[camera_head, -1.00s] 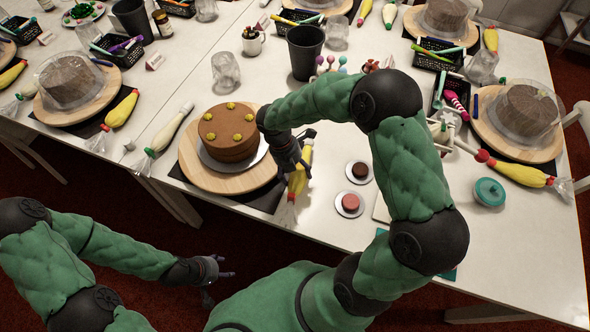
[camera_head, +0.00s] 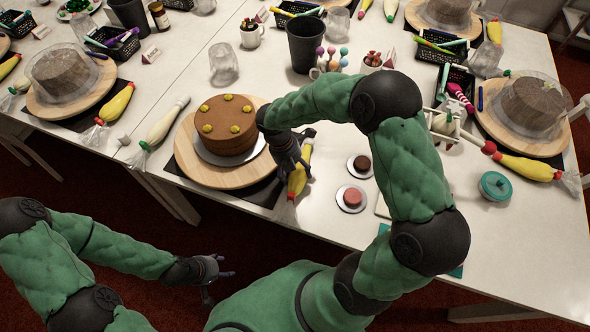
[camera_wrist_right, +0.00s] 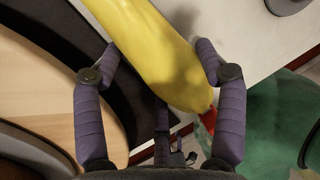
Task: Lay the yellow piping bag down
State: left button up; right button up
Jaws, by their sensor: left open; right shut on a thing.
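The yellow piping bag (camera_head: 300,178) is at the right side of the turntable in the head view, near the table's front edge. Its clear tail points toward me. My right gripper (camera_head: 299,162) is shut on it from above. In the right wrist view, the bag (camera_wrist_right: 160,45) runs between the two fingers of the gripper (camera_wrist_right: 160,58), with a red bit at its lower end. I cannot tell whether the bag touches the table. My left gripper (camera_head: 222,272) is open and empty, in front of the table and below its edge.
A brown cake (camera_head: 228,126) with yellow dollops stands on the wooden turntable (camera_head: 190,163), left of the bag. A white piping bag (camera_head: 165,124) lies further left. Two small cakes on discs (camera_head: 352,198) stand right of the bag, with bare white table (camera_head: 325,180) between.

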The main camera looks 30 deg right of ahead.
jog(key=shift+f, duration=0.35)
jog(key=o, duration=0.8)
jog(key=v, duration=1.2)
